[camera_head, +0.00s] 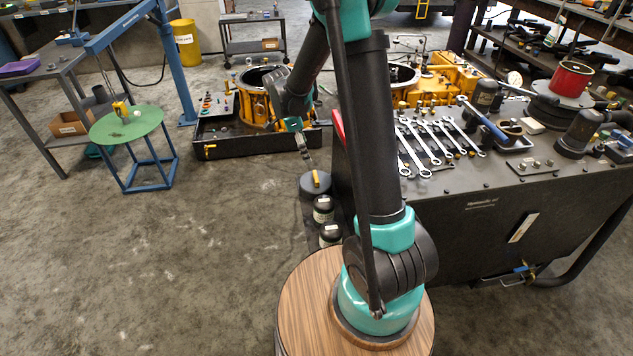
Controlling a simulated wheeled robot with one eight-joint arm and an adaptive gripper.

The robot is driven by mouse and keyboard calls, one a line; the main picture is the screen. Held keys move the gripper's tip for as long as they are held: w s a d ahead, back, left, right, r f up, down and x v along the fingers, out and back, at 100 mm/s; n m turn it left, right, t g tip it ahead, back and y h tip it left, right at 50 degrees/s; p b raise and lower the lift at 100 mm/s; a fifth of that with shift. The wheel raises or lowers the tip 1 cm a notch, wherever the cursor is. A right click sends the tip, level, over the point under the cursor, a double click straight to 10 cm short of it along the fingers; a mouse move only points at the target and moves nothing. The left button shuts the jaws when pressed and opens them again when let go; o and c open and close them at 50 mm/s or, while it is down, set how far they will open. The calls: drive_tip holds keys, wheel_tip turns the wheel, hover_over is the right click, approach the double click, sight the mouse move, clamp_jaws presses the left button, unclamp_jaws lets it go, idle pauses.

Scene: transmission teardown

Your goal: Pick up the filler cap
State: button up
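My gripper (309,162) is small in the head view. It points down at the end of my arm, left of the workbench. It is too small and dark to tell whether its fingers are open or shut. Just below it is a dark grey round lid or drum top (314,186) with a small upright yellow piece (316,178) on it. The gripper tip is close to the yellow piece; I cannot tell whether they touch. No part is clearly recognisable as the filler cap; the yellow piece is one possible candidate. My upper arm hides part of the bench's left side.
Two dark jars (323,209) stand below the drum top. The workbench (480,215) carries several wrenches (425,140). A black tray (225,147) with yellow housings (257,106) lies behind. A green round stand (125,124) is at left. The floor at front left is clear.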

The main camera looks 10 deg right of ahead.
hover_over(315, 176)
drive_tip(key=a, duration=0.1)
drive_tip(key=f, duration=0.8)
drive_tip(key=shift+s+a, duration=0.2)
drive_tip(key=shift+x, duration=2.7)
drive_tip(key=shift+w+a, duration=0.1)
drive_tip(key=shift+w, duration=0.1)
drive_tip(key=c, duration=1.7)
